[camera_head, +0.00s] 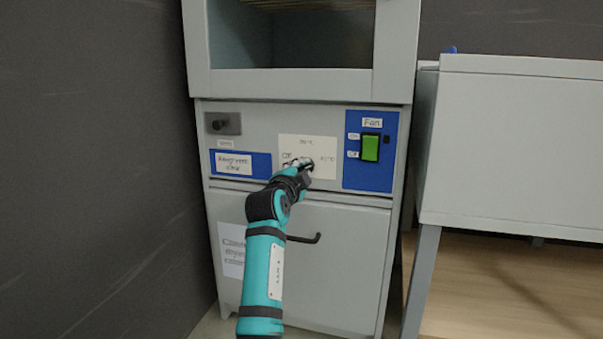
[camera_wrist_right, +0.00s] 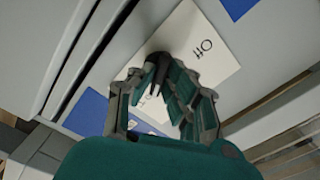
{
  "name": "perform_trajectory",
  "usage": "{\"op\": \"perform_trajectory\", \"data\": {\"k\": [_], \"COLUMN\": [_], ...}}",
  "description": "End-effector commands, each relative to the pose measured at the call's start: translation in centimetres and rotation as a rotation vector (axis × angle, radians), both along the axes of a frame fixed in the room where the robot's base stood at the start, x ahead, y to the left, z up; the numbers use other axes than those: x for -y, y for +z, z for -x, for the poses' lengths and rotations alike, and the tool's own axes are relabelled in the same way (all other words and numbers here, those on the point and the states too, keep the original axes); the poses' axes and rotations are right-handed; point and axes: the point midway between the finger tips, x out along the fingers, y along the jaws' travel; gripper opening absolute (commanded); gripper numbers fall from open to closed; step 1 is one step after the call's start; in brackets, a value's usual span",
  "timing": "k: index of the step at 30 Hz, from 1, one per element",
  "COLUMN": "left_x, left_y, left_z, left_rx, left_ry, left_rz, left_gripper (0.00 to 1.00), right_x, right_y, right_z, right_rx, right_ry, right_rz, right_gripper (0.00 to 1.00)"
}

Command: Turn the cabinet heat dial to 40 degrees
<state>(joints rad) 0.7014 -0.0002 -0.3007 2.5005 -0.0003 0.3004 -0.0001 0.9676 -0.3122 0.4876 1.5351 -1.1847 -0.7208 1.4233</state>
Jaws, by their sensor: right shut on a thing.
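The heat dial sits on a cream label plate (camera_head: 322,147) on the grey cabinet's (camera_head: 345,240) front panel. My right gripper (camera_head: 301,166) reaches up to it and covers most of it in the head view. In the right wrist view the gripper (camera_wrist_right: 155,76) is shut on the dark dial (camera_wrist_right: 158,61). The plate (camera_wrist_right: 203,70) there shows the word "Off". Markings stand above and to the right of the dial in the head view, too small to read surely. The dial's pointer direction cannot be told. My left gripper is not in view.
A green fan switch (camera_head: 370,148) on a blue panel is right of the plate. A black handle (camera_head: 304,239) sticks out below the gripper. A grey bench (camera_head: 520,145) stands close on the right.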

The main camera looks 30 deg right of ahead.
Motion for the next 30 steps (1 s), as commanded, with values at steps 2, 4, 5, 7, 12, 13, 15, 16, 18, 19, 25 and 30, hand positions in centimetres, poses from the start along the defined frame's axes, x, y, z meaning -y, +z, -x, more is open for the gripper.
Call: {"op": "perform_trajectory", "data": {"k": [2, 4, 5, 7, 12, 13, 15, 16, 18, 19, 25, 30], "left_x": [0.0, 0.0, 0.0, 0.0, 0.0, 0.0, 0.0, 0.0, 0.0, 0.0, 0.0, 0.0], "left_y": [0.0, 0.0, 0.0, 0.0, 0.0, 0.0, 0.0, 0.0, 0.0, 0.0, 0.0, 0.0], "left_z": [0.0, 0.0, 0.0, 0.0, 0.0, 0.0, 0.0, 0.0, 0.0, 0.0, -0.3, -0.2], "left_rx": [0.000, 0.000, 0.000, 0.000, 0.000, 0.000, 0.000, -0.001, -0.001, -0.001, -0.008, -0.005], "left_ry": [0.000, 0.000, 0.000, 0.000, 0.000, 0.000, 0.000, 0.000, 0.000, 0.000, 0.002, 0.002], "left_rz": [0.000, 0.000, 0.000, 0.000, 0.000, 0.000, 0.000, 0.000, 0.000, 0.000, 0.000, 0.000], "left_gripper": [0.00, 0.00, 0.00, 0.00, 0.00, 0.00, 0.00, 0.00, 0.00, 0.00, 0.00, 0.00], "right_x": [0.0, 0.0, 0.0, 0.0, 0.0, 0.0, 0.0, 0.0, 0.0, 0.0, 0.0, 0.0], "right_y": [-0.3, -0.3, -0.3, -0.3, -0.3, -0.3, -0.2, -0.2, -0.1, -0.1, 0.3, 2.8], "right_z": [0.0, 0.0, 0.0, 0.0, 0.0, 0.0, 0.0, 0.0, 0.0, 0.0, 0.0, 0.0], "right_rx": [-0.003, -0.003, -0.003, -0.003, -0.004, -0.004, -0.003, -0.003, -0.002, -0.002, 0.001, 0.005], "right_ry": [0.000, -0.001, -0.001, -0.001, -0.001, -0.001, 0.000, 0.000, 0.000, 0.000, 0.000, 0.000], "right_rz": [-0.005, -0.005, -0.005, -0.005, -0.005, -0.005, -0.004, -0.003, -0.002, -0.002, -0.002, -0.002], "right_gripper": [0.00, 0.00, 0.00, 0.00, 0.20, 0.24, 0.33, 0.35, 0.35, 0.35, 0.35, 0.35]}}
